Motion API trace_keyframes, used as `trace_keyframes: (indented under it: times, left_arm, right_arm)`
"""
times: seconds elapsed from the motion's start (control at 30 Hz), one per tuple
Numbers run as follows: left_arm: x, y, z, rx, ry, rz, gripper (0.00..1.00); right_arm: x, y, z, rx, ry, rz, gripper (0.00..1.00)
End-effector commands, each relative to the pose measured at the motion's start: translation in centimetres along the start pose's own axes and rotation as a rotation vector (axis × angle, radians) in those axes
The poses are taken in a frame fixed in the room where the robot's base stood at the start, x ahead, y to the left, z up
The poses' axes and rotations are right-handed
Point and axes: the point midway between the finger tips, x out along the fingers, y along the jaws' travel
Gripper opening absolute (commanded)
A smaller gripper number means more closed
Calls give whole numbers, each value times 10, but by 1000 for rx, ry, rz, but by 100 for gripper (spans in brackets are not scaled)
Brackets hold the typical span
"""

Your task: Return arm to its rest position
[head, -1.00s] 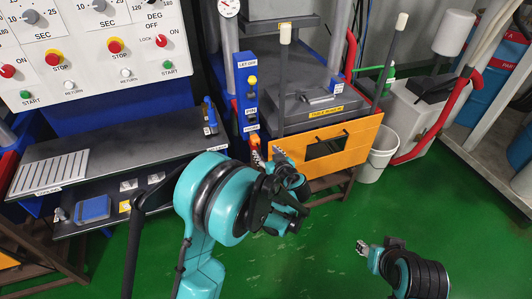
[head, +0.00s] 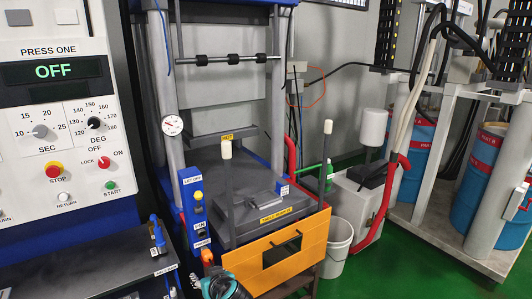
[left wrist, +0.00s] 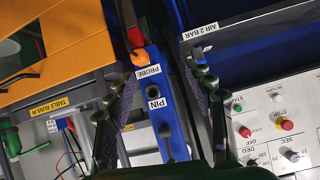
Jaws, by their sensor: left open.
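My left arm shows in the head view only as a teal and black part at the bottom edge, below the press's orange front panel (head: 285,252). In the left wrist view my left gripper (left wrist: 160,85) has its two dark fingers spread apart, with nothing held between them. Behind the gap stands the blue control post (left wrist: 170,115) with PROBE and PIN labels. An orange-tipped piece (left wrist: 136,38) sits by the post's end, clear of the fingers. My right gripper is in neither view now.
The blue post (head: 194,205) stands at the press's left front corner. A control panel (head: 60,120) reading OFF is at left, above a dark shelf (head: 75,262). A white bucket (head: 337,245) stands right of the orange panel. Green floor (head: 385,265) is open at lower right.

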Motion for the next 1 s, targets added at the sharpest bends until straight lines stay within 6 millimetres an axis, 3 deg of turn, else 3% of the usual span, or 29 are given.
trace_keyframes:
  times: [0.1,0.3,0.6,0.8,1.0]
  left_arm:
    - [-32,-35,6,55,-102,37,54]
    - [-89,-77,33,146,-241,145,54]
    - [-167,-111,90,249,-351,357,54]
    - [-191,-114,111,280,-362,441,54]
    - [-195,-114,114,287,-362,456,54]
  right_arm:
    - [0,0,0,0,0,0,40]
    - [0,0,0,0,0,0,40]
    - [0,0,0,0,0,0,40]
    - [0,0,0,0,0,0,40]
    - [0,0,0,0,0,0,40]
